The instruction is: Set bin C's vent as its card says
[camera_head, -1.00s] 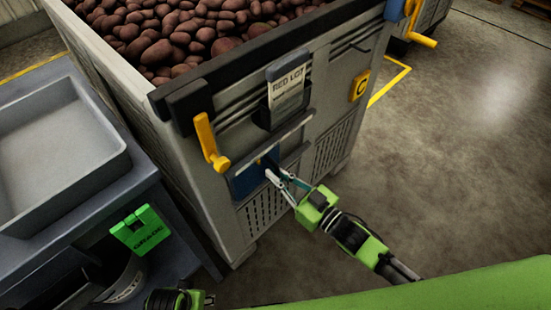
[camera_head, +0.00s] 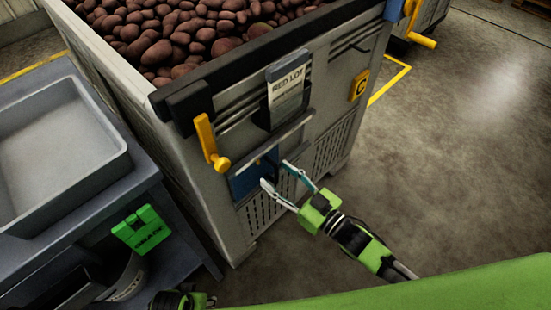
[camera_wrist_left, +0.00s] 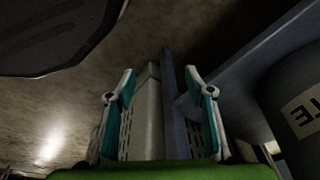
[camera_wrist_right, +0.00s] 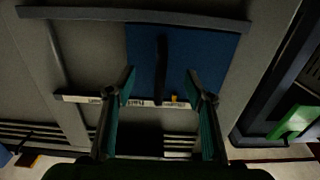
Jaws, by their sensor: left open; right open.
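Bin C (camera_head: 315,135) is a grey crate of potatoes with a yellow C tag (camera_head: 360,85). Its card (camera_head: 287,90) reads RED LOT; the smaller print is illegible. The vent's blue plate (camera_head: 243,186) sits low on the front, and also shows in the right wrist view (camera_wrist_right: 212,52) with a dark upright handle (camera_wrist_right: 162,55). A pale scale strip (camera_wrist_right: 140,101) with a yellow mark runs below. My right gripper (camera_head: 276,174) is open before the vent, its fingers apart either side of the handle. My left gripper (camera_wrist_left: 160,85) is open and empty, low beside the bench.
A grey bench (camera_head: 60,225) with a shallow tray (camera_head: 118,170) stands left of the bin. A yellow lever (camera_head: 210,143) juts from the bin's front.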

